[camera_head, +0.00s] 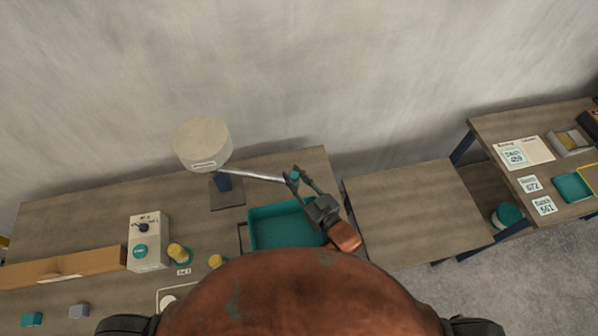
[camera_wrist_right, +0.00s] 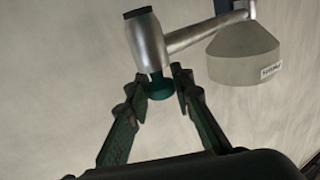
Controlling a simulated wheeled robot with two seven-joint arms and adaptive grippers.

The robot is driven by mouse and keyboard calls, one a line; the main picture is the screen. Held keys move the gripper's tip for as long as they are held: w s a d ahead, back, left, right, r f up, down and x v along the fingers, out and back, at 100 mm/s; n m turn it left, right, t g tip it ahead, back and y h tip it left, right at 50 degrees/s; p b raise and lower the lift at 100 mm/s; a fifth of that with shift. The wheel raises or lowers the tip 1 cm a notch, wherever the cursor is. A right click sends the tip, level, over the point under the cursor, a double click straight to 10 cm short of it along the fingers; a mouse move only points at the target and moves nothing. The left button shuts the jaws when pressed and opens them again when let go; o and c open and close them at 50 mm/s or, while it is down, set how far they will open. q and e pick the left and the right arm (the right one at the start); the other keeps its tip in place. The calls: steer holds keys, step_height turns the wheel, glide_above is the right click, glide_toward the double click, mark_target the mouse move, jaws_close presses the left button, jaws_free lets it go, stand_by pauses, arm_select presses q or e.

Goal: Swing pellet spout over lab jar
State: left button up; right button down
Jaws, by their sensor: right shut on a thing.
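The pellet spout (camera_head: 252,175) is a silver tube reaching right from a beige hopper (camera_head: 203,142) on a dark stand. Its outer end, with a teal tip, is at my right gripper (camera_head: 297,180), above the teal tray. In the right wrist view the spout (camera_wrist_right: 150,45) has a dark cap and a teal lower end (camera_wrist_right: 159,88). The right gripper's fingers (camera_wrist_right: 159,92) are shut around that teal end. The hopper (camera_wrist_right: 243,55) shows behind it. No lab jar can be clearly identified; small yellow containers (camera_head: 179,253) stand left of the tray. My left gripper is not in view.
A teal tray (camera_head: 262,236) lies below the spout's outer end. A white control box (camera_head: 148,241) and a long cardboard-coloured box (camera_head: 70,267) stand at the left. A bare wooden table (camera_head: 412,208) is at the right, with a higher table with labels beyond it.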

steer(key=shift+f, duration=0.2)
steer(key=c, duration=1.7)
jaws_free()
steer(key=shift+r, duration=0.15)
steer(key=shift+o, duration=0.2)
steer(key=v, duration=1.2)
